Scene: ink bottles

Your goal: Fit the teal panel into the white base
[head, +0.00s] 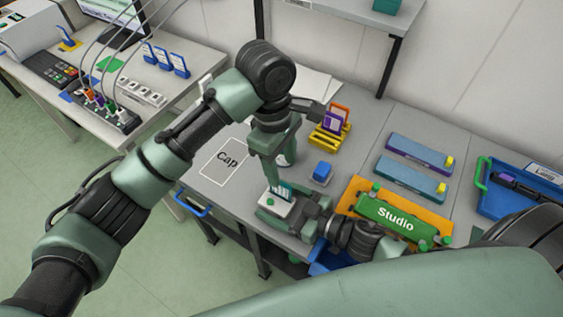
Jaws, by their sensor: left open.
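The white base (273,206) is at the front edge of the grey table, between the fingers of my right gripper (270,209), which appears shut on it. The teal panel (285,189) stands upright at the top of the white base, with its lower edge at or in the base; I cannot tell how deep it sits. My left gripper (276,180) points down from above, open, with its fingertips right at the teal panel. The fingers hide part of the panel.
A green Studio block (392,214) lies on an orange board at right. A blue bottle (321,171), a yellow rack (329,137) with cards and a Cap sheet (226,160) are nearby. A blue tray (511,200) is far right. The table's front edge is close.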

